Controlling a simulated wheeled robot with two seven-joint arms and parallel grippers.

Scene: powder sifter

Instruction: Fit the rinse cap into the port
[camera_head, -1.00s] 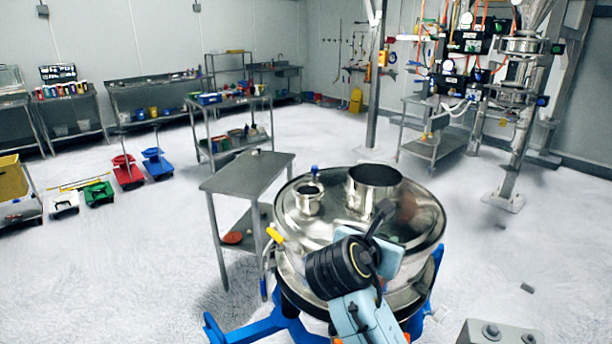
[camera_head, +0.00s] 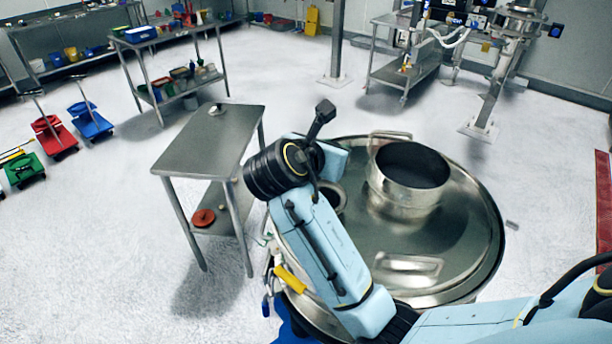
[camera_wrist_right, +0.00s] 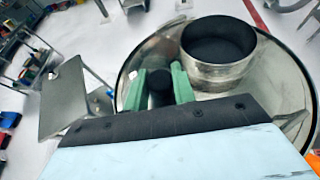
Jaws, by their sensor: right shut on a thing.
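My right arm comes in from the lower right in the head view, its wrist over the left part of the steel vessel lid (camera_head: 455,245). The right gripper's green fingers show in the wrist view (camera_wrist_right: 159,88), close on both sides of a dark round piece (camera_wrist_right: 160,84), which I take as the rinse cap. The small port (camera_head: 332,194) on the lid is partly hidden behind my wrist and forearm. Whether the cap touches the port cannot be seen. My left gripper is not in view.
A wide open steel collar (camera_head: 410,175) stands on the lid right of the gripper, and it also shows in the wrist view (camera_wrist_right: 215,72). A steel side table (camera_head: 205,150) with a small knobbed piece (camera_head: 217,109) stands left. A lid handle (camera_head: 408,265) is in front.

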